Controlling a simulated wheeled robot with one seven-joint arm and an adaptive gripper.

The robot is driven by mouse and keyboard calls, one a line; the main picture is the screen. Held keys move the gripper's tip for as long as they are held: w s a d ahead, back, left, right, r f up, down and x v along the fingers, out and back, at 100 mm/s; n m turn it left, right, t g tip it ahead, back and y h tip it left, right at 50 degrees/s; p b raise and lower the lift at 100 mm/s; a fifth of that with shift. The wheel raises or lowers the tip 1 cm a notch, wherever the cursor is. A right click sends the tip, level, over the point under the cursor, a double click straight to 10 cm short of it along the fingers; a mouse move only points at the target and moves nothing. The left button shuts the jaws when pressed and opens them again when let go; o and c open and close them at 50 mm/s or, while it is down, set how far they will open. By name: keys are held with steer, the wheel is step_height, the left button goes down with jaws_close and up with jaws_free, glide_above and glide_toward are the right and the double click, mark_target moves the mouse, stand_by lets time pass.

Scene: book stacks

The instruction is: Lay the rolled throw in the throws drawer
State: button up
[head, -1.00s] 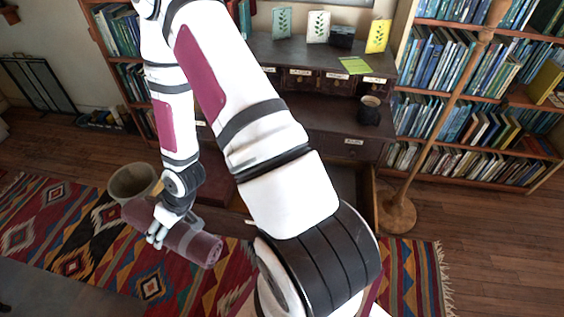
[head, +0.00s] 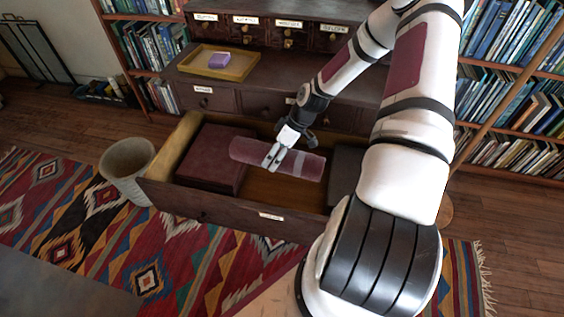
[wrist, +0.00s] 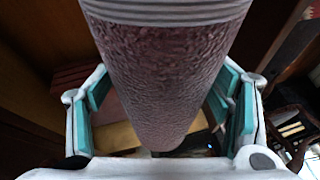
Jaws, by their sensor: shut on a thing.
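The rolled throw (head: 247,152), a mauve roll with a paler grey band, lies across my gripper (head: 274,158). My gripper is shut on it near its middle, and it shows between the fingers in the wrist view (wrist: 160,75). A wide lower drawer (head: 225,211) of the dark cabinet is pulled out, with a white label too small to read. In the head view the throw is over the drawer's middle, roughly level. It seems to be above the drawer floor; the exact height is hard to tell.
Bare floor shows between. A pale bin (head: 127,166) stands left. A tray (head: 240,68) sits on the cabinet.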

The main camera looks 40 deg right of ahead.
steer(key=d+f+b, duration=0.1)
steer(key=d+f, duration=0.1)
steer(key=shift+d+f+n+b, duration=0.1)
steer(key=shift+d+n+b, duration=0.3)
steer(key=shift+d+f+b, duration=0.15)
steer(key=shift+d+b, duration=0.15)
steer(key=shift+d, duration=0.2)
steer(key=shift+s, duration=0.1)
steer(key=shift+f+b, duration=4.65)
steer(key=shift+f, duration=3.3)
steer(key=o, duration=1.5)
